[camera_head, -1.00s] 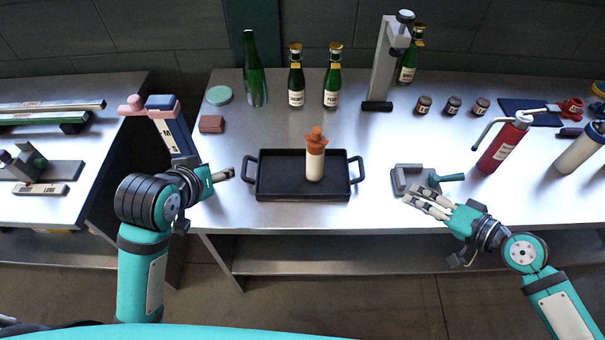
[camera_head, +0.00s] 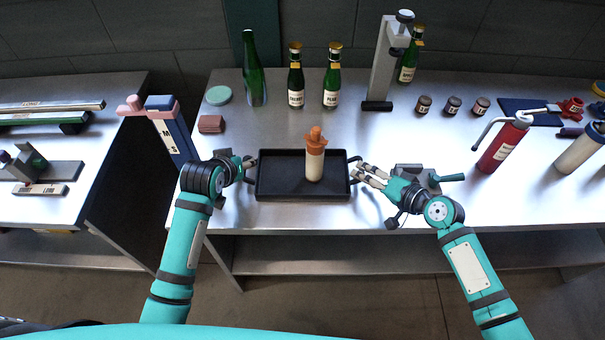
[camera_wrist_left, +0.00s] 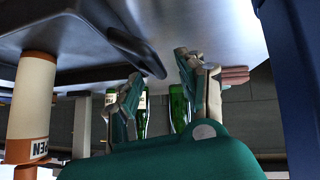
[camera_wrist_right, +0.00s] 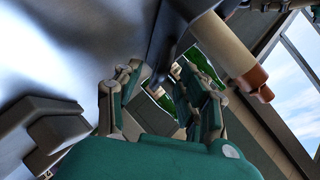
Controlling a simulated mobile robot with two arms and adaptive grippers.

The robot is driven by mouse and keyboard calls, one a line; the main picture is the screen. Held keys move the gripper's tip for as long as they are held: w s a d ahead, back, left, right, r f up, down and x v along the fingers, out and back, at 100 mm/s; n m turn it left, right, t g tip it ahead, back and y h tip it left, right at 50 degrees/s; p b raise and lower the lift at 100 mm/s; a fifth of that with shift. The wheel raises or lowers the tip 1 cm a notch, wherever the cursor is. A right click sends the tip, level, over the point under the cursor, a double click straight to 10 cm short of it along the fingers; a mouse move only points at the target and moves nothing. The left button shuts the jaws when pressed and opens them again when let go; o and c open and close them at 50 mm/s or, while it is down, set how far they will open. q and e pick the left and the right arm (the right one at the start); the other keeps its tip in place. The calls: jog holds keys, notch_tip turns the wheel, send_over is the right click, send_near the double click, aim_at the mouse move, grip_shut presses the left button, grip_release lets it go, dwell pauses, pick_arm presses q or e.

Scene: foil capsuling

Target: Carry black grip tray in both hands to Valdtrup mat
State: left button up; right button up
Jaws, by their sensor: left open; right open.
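The black grip tray (camera_head: 280,180) lies flat on the steel bench, a handle at each short end. A cream cylinder with an orange-brown top (camera_head: 315,158) stands upright in it. My left gripper (camera_head: 250,163) is open at the left handle; in the left wrist view the handle (camera_wrist_left: 138,50) reaches between the spread fingers. My right gripper (camera_head: 360,174) is open at the right handle, which its fingers partly hide. In the right wrist view the fingers (camera_wrist_right: 160,85) are spread towards the handle. I cannot read the name Valdtrup on any mat; a dark blue mat (camera_head: 520,108) lies at the far right.
Green bottles (camera_head: 296,85) and a grey lever stand (camera_head: 388,70) stand behind the tray. A grey fixture (camera_head: 412,172) sits close behind my right wrist. A red bottle (camera_head: 503,147) stands further right. A gap separates this bench from the left one (camera_head: 60,205).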

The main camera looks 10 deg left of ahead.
pick_arm(q)
jog(key=shift+x, duration=0.8)
pick_arm(e)
jog(key=shift+x, duration=0.8)
pick_arm(q)
grip_shut()
pick_arm(e)
jog(key=shift+f, duration=0.1)
grip_shut()
